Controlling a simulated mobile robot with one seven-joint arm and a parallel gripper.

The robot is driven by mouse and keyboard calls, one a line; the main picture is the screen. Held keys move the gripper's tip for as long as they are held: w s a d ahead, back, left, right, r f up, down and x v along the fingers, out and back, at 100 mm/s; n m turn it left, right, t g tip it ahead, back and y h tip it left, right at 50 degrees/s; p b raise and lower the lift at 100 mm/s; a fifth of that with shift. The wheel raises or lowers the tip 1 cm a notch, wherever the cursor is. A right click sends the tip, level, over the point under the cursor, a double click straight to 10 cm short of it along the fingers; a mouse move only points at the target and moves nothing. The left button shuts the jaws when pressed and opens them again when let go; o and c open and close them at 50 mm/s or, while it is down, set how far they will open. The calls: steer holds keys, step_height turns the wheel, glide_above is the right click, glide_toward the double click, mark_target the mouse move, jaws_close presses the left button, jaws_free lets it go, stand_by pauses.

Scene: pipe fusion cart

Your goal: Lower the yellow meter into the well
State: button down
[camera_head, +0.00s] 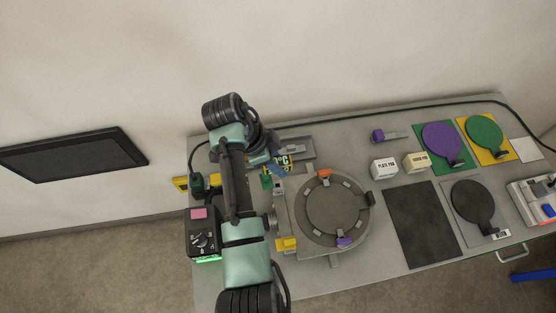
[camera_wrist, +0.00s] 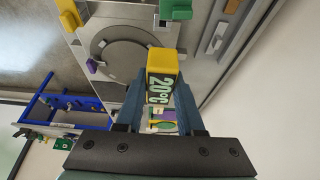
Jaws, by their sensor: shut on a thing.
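The yellow meter (camera_wrist: 163,62) shows in the wrist view as an upright-sided yellow block with a dark display reading about 20°C. My gripper (camera_wrist: 160,82) is shut on it, with one blue-grey finger on each side. In the head view the meter's display (camera_head: 285,160) shows beside my gripper (camera_head: 276,172), near the back of the table, behind and left of the round plate fixture. My arm covers part of this area. I cannot clearly make out the well or tell whether the meter touches anything below.
The round fixture (camera_head: 335,207) has orange, purple, yellow and dark clamps around its rim. A grey rail or tray (camera_head: 298,147) lies at the back edge. A control box (camera_head: 203,237) stands left.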

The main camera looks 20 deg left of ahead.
steer(key=shift+f+b, duration=2.25)
steer(key=shift+f, duration=0.65)
steer(key=shift+f+b, duration=0.9)
steer(key=shift+f, duration=0.5)
steer(key=shift+r, duration=0.15)
steer(key=shift+r+p, duration=1)
steer(key=shift+f+b, duration=0.75)
steer(key=shift+f, duration=0.35)
stand_by(0.8)
steer(key=shift+c, duration=2.2)
jaws_free()
steer(key=shift+r, duration=0.1)
